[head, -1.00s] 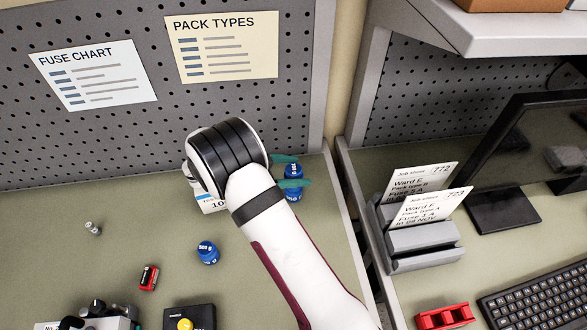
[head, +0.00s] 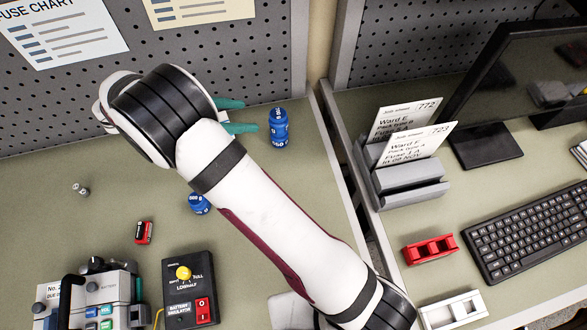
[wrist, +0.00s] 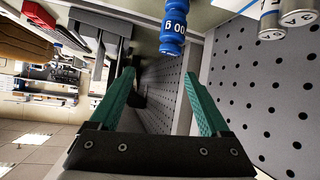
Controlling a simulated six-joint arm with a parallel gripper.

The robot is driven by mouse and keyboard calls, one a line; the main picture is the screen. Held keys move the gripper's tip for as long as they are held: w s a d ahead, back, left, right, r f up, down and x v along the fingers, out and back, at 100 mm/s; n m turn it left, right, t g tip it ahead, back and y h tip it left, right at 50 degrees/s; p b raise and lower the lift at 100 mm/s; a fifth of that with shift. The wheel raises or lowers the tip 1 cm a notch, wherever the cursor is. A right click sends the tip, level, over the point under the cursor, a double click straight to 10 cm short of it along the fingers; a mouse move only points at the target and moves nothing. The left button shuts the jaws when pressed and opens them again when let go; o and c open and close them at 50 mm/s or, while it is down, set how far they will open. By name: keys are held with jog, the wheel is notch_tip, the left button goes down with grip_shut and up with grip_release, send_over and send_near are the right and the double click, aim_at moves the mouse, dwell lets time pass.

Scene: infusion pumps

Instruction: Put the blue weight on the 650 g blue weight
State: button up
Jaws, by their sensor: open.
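Two blue weights stand stacked near the back right of the bench: an upper blue weight (head: 279,114) rests on a lower blue weight (head: 279,139). The stack looks upright; the labels are too small to read surely. My gripper (head: 244,115) is open and empty just left of the stack, with its teal fingertips pointing at it and apart from it. In the wrist view the blue stack (wrist: 173,28) shows beyond my open fingers (wrist: 160,85), with "00 g" visible on one weight. Another blue weight (head: 199,204) stands nearer the front, partly hidden by my arm.
A red battery (head: 144,232), a small silver cylinder (head: 81,189), a battery simulator box (head: 190,289) and a pump (head: 95,297) are at the front left. A grey card holder (head: 400,185) is on the right bench. The pegboard (head: 230,55) closes off the back.

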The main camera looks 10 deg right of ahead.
jog(key=s+d+r+n+g+y, duration=0.2)
jog(key=s+d+r+g+y, duration=0.15)
jog(key=s+d+r, duration=0.35)
jog(key=s+n+y, duration=0.7)
jog(key=s+y, duration=0.2)
jog(key=s, duration=1.2)
jog(key=shift+d+f+t+y, duration=0.2)
jog(key=shift+d+t+y, duration=0.15)
jog(key=shift+t, duration=0.1)
